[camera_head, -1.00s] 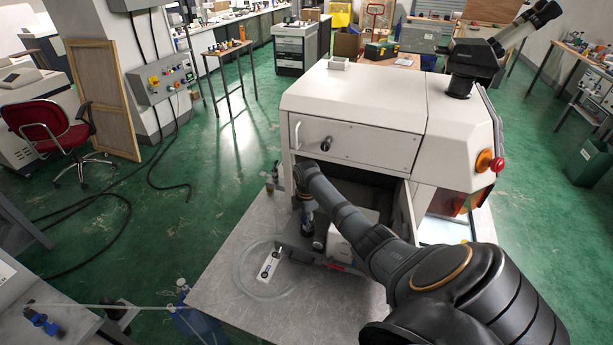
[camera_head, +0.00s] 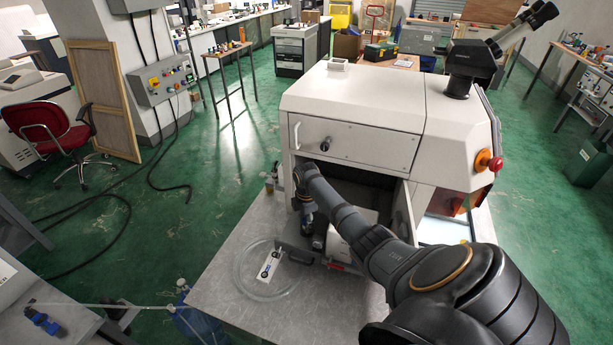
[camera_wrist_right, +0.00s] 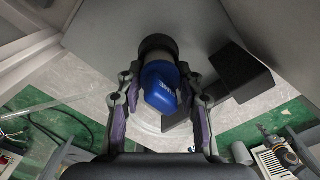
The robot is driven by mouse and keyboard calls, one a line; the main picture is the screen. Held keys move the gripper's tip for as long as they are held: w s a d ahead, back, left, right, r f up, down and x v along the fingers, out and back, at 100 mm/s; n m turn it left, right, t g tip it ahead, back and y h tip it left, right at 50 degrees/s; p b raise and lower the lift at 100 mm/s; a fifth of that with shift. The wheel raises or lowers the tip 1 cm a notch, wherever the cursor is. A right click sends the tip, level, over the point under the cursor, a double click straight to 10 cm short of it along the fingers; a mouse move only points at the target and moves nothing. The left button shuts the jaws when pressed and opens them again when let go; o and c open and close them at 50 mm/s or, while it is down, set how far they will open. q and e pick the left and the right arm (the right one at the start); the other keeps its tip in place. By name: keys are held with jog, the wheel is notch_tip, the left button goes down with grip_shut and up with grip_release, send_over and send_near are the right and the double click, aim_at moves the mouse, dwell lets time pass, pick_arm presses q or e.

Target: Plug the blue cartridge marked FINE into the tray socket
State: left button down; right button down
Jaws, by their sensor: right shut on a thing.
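The blue cartridge (camera_wrist_right: 160,85) is between the fingers of my right gripper (camera_wrist_right: 158,98) in the right wrist view. It has a black round end at the top and pale lettering on its side, too small to read surely. My right gripper is shut on it. In the head view my right arm reaches down in front of the machine's opening, with the gripper (camera_head: 308,236) low over the bench; the cartridge is hardly visible there. I cannot make out the tray socket clearly. My left gripper is not in view.
The white machine (camera_head: 352,100) stands behind. A dark block (camera_wrist_right: 240,72) is right of the cartridge. Another blue item (camera_head: 42,322) lies on the left table.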

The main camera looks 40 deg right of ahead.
jog(key=shift+s+a+f, duration=0.25)
jog(key=shift+s+f, duration=0.1)
jog(key=shift+f, duration=0.25)
dwell(0.5)
jog(key=c, duration=1.2)
grip_release()
jog(key=shift+o, duration=2)
jog(key=shift+w+d+f, duration=0.2)
jog(key=shift+w+d, duration=0.05)
jog(key=shift+w, duration=0.15)
jog(key=shift+r, duration=0.1)
jog(key=shift+r, duration=0.2)
jog(key=o, duration=0.5)
jog(key=shift+d, duration=0.1)
jog(key=shift+c, duration=0.2)
